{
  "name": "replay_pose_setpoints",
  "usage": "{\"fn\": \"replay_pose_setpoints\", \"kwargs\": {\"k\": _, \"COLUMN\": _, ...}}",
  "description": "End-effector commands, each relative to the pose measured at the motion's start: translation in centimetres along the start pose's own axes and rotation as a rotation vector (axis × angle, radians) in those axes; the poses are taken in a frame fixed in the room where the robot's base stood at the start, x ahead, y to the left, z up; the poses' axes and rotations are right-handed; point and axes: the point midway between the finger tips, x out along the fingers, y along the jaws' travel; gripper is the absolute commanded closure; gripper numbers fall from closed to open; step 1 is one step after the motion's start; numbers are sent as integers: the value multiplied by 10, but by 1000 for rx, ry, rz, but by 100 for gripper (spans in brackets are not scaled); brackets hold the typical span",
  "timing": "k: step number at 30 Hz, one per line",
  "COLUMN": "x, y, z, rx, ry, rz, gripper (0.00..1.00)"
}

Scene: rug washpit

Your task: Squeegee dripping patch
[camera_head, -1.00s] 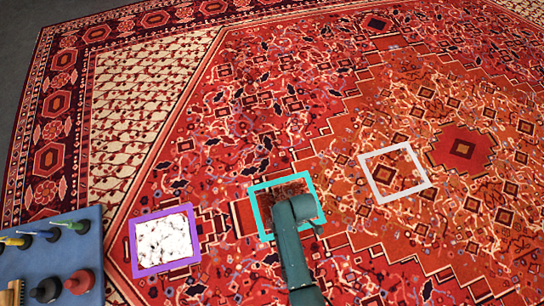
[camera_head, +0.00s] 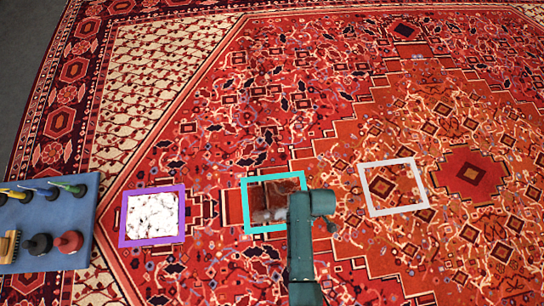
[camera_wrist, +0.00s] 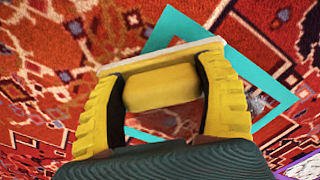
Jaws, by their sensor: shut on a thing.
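A teal square frame (camera_head: 246,205) lies on the red rug in the head view. Inside it is a dark, wet-looking patch (camera_head: 270,199), with paler glints in its lower part. My arm covers the frame's lower right corner. In the wrist view, my gripper (camera_wrist: 163,92) is shut on a yellow squeegee (camera_wrist: 150,86) with a pale straight edge along its far side. The squeegee is over the teal frame (camera_wrist: 180,30) and hides much of the patch. I cannot tell whether its edge touches the rug. In the head view my arm hides the squeegee.
A purple frame (camera_head: 125,218) around a white, foamy patch (camera_head: 152,215) lies to the left. A pale grey frame (camera_head: 365,187) around patterned rug lies to the right. A blue tray (camera_head: 60,258) with brushes and black and red round-based tools stands at far left.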

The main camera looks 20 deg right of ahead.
Motion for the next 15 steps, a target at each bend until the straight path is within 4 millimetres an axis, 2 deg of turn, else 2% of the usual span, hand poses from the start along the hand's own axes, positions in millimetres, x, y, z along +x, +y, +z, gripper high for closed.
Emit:
{"fn": "replay_pose_setpoints", "kwargs": {"k": 1, "x": -13, "y": 0, "z": -1, "rx": -2, "ry": 1, "rz": 1, "gripper": 60}}
{"fn": "replay_pose_setpoints", "kwargs": {"k": 15, "x": -55, "y": -2, "z": -3, "rx": -7, "ry": 0, "rz": 0, "gripper": 60}}
